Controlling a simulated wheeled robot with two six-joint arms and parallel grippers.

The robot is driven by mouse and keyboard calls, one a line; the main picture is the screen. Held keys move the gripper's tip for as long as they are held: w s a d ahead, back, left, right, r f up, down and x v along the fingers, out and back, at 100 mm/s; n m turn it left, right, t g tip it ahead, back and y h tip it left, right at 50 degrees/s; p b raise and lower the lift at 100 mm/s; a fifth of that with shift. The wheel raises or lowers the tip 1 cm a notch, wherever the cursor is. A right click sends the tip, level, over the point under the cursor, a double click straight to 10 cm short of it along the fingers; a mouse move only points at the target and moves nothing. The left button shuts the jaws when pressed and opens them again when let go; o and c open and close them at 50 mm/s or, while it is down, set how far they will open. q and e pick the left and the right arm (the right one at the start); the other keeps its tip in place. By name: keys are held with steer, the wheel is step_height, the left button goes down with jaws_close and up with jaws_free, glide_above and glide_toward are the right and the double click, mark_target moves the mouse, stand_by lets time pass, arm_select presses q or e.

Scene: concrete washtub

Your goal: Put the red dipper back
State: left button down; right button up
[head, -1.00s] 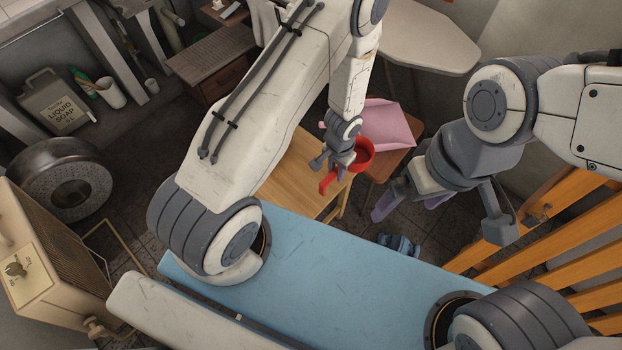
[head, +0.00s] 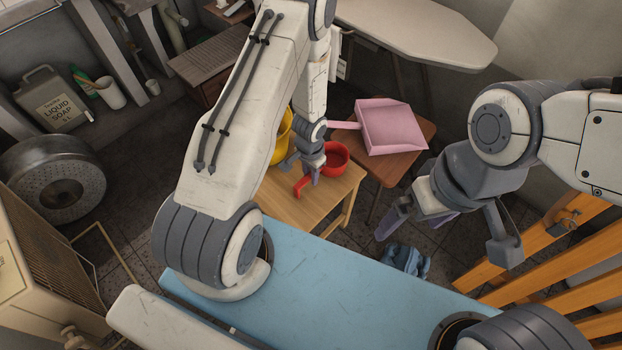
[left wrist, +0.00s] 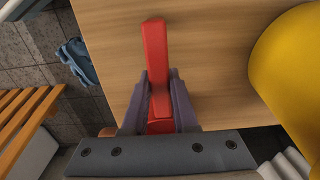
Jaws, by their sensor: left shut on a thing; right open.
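The red dipper (head: 336,158) is over the small light-wood table (head: 338,190) in the head view, its handle toward the lower left. My left gripper (head: 311,176) is shut on the dipper's handle. In the left wrist view the red handle (left wrist: 155,45) sits between the fingers (left wrist: 159,98), with the wooden top below; the bowl is not visible there. I cannot tell whether the dipper touches the table. A yellow container (head: 283,136), partly hidden behind my left arm, stands beside it on the table. My right gripper (head: 448,230) is open and empty, right of the table.
A pink dustpan (head: 390,130) lies on a darker wooden stool (head: 418,132) just right of the table. The yellow container (left wrist: 292,70) is close to the fingers' right in the left wrist view. A blue cloth (head: 406,261) lies on the floor. Orange slats (head: 540,240) stand at right.

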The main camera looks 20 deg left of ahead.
arm_select(q)
steer(key=shift+r, duration=0.1)
steer(key=shift+f, duration=0.25)
steer(key=c, duration=0.7)
jaws_free()
steer(key=shift+r, duration=0.1)
